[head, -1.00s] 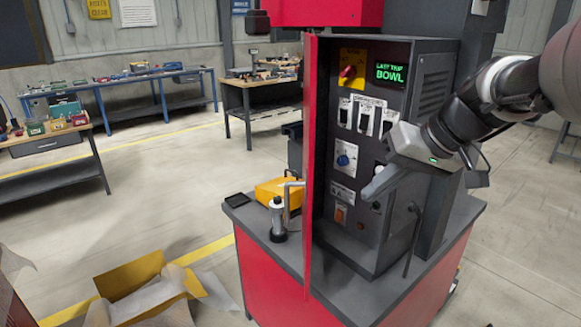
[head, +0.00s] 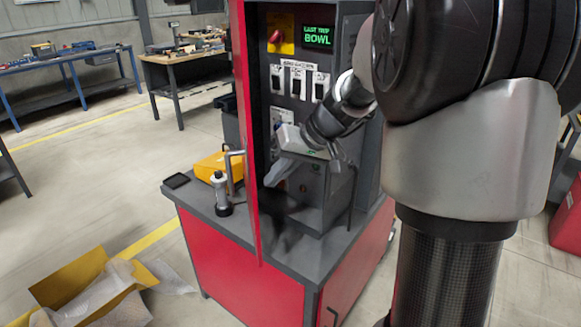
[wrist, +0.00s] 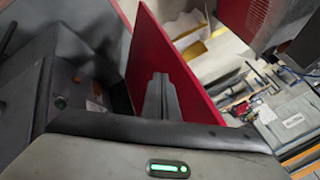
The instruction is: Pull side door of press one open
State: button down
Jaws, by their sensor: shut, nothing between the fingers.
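The red door (head: 243,120) of the press stands swung out, nearly edge-on in the head view, with the dark control panel exposed to its right. Its grey bar handle (head: 232,168) is on the left, outer face. My gripper (head: 270,179) is shut and empty on the inner side of the door, in front of the panel, with its fingertips pointing left towards the door. In the wrist view the red door (wrist: 143,55) is beyond the shut fingers (wrist: 160,95), close to its inner face; I cannot tell whether they touch.
The press's grey ledge (head: 300,250) carries a yellow box (head: 212,163), a grey-and-black cylinder (head: 220,195) and a small black tray (head: 176,181) left of the door. An open cardboard box (head: 75,290) lies on the floor at lower left. Floor between it and the workbenches is clear.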

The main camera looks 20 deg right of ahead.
jog(key=shift+a, duration=0.9)
jog(key=shift+a, duration=0.15)
